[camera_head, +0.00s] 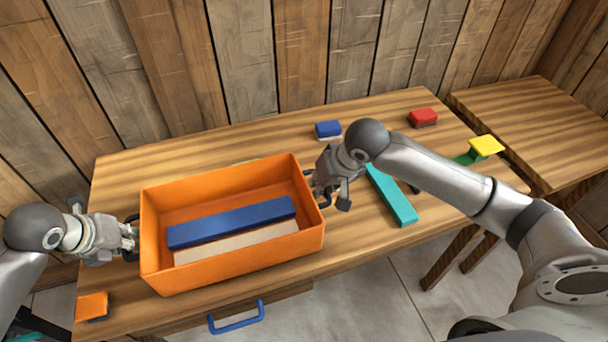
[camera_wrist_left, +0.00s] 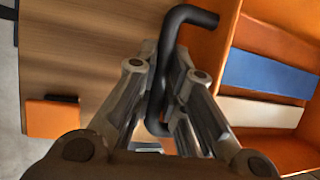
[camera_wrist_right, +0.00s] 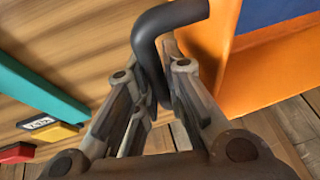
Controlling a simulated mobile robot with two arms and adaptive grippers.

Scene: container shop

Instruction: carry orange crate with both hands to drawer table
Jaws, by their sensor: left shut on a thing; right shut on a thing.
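The orange crate (camera_head: 225,262) is at the left part of the wooden drawer table (camera_head: 360,232), on it or just above it; I cannot tell which. It holds a blue bar (camera_head: 232,222) and a cream bar (camera_head: 240,242). My left gripper (camera_head: 130,238) is shut on the black handle at the crate's left end; the handle shows in the left wrist view (camera_wrist_left: 185,15). My right gripper (camera_head: 318,190) is shut on the black handle at the crate's right end, seen in the right wrist view (camera_wrist_right: 165,18).
A teal bar (camera_head: 391,195), a blue block (camera_head: 328,129), a red block (camera_head: 423,116) and a yellow-topped block (camera_head: 486,145) are on the table's right half. An orange block (camera_head: 92,306) is at the front left corner. A blue drawer handle (camera_head: 237,318) sticks out in front.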

